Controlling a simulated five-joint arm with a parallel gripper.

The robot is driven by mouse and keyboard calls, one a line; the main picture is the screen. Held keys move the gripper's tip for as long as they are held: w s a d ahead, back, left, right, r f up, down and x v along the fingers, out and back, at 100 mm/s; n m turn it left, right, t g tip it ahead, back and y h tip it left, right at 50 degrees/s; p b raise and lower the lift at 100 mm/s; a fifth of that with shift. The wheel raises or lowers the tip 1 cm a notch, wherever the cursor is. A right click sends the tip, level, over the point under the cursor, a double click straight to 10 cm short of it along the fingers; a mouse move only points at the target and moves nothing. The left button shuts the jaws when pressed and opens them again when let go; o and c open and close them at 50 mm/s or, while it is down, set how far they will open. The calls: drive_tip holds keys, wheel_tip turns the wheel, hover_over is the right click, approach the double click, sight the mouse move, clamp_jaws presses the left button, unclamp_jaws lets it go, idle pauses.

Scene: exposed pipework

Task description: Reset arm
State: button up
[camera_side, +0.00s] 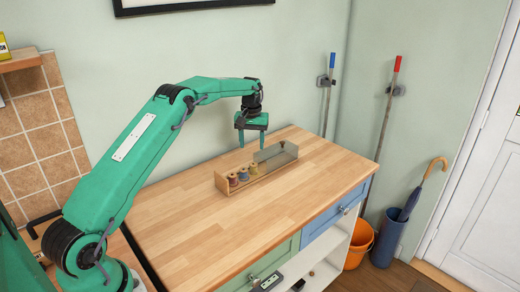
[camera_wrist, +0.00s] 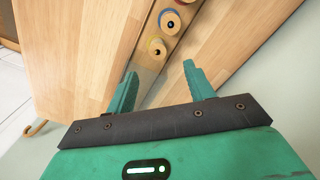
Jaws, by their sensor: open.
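My gripper (camera_side: 252,138) is at the end of my green arm, above the wooden counter (camera_side: 190,225) towards its back edge. Its two fingers point down, apart, with nothing between them. In the wrist view my gripper (camera_wrist: 158,82) also shows open and empty. A narrow wooden rack (camera_side: 222,184) lies on the counter just in front of and below my gripper. Several spools stand in its left part, among them a red one (camera_side: 233,180), a blue one (camera_side: 243,174) and a yellow one (camera_side: 253,168). A clear cover (camera_side: 276,153) stands over the right part.
The rest of the counter top is clear. A wall stands close behind my gripper, with a dark picture frame (camera_side: 190,6) above. A blue drawer (camera_side: 325,243) and a green drawer (camera_side: 265,265) sit under the counter. An orange bucket (camera_side: 358,245) and an umbrella stand (camera_side: 385,240) are right of it.

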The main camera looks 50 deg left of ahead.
drive_tip(key=s+d+r+m+t, duration=0.1)
drive_tip(key=s+d+r+m, duration=0.1)
drive_tip(key=s+d+r, duration=0.65)
drive_tip(key=s+d+r+m+t, duration=0.2)
drive_tip(key=s+d+r, duration=0.4)
drive_tip(key=r, duration=0.5)
drive_tip(key=s+d+f+m+t, duration=0.1)
drive_tip(key=s+d, duration=0.3)
drive_tip(key=s, duration=0.7)
drive_tip(key=s+d+f+m+t, duration=0.1)
drive_tip(key=s+d+m, duration=0.2)
drive_tip(key=s, duration=0.8)
drive_tip(key=shift+s+d+f+t, duration=0.3)
drive_tip(key=shift+s+d+f, duration=0.1)
drive_tip(key=shift+d, duration=0.15)
